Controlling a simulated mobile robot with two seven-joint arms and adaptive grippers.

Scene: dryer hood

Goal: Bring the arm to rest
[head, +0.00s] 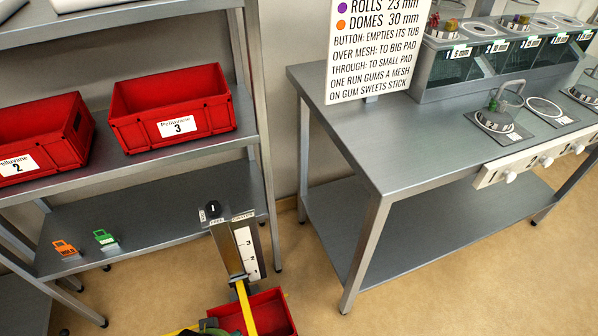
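Neither of my grippers can be made out in the head view, and no arm shows clearly. A small dark and green shape at the bottom edge is cut off, and I cannot tell what it is. Close to it, a red bin (268,312) stands low at the bottom, with a yellow bar crossing in front of it.
A grey shelf rack (190,148) at left holds red crates marked 2 (40,140) and 3 (170,110). An orange tag (66,249) and a green tag (106,239) sit lower. A steel table (375,130) at right carries hoppers and a sign (378,45).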

